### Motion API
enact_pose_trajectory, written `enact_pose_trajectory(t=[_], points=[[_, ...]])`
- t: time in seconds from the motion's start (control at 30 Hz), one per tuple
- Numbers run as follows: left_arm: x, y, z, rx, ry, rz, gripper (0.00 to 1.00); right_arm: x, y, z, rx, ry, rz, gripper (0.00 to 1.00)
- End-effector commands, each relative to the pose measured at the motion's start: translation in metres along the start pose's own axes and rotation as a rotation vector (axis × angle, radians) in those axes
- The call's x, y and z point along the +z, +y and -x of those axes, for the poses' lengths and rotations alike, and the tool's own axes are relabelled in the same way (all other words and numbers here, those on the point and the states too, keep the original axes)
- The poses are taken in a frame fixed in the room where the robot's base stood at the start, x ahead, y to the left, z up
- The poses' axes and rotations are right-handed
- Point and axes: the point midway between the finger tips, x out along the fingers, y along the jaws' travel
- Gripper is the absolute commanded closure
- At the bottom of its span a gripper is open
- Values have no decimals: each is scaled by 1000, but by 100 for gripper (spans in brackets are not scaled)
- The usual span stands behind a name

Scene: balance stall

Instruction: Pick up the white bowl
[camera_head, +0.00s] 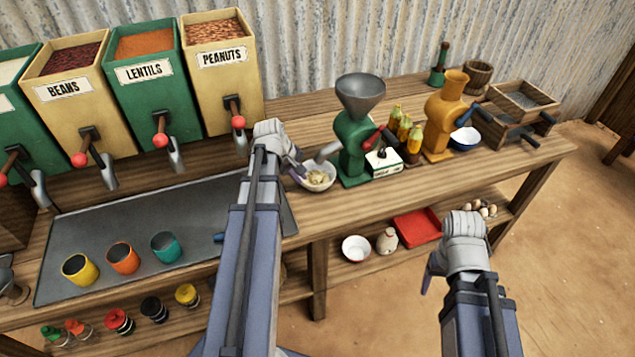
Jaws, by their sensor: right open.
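A white bowl (317,187) with pale, lumpy contents stands on the wooden counter under the spout of the green grinder (353,150). A second white bowl (356,248), which looks empty, sits on the lower shelf. My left gripper (297,170) is at the left edge of the filled bowl, its fingers pointing down towards the rim. Its wrist hides most of the fingers, so I cannot tell whether it touches or grips the bowl. My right gripper (428,275) is open, apart from both bowls, in front of the shelf on the right.
A labelled box (383,162) and an orange grinder (442,122) stand right of the green grinder. Dispensers line the back left. Three cups stand on the dark tray (75,235). A red tray (417,228) lies on the lower shelf.

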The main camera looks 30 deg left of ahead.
Motion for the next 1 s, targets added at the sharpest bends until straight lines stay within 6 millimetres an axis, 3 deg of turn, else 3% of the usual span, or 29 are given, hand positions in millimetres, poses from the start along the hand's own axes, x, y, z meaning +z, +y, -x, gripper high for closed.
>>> enact_pose_trajectory(t=[0.27, 0.67, 0.97, 1.0], points=[[0, 0, -9, 0, 0, -1, 88, 0, -1, -8, 0, 0, 0, 30], [-4, 0, -54, 0, 0, -1, 88, -3, -5, -50, 0, 0, 0, 30], [-3, 2, -55, 0, 0, -1, 88, -3, -5, -50, 0, 0, 0, 30], [-3, 2, -55, 0, 0, -1, 92, -3, -5, -50, 0, 0, 0, 30]])
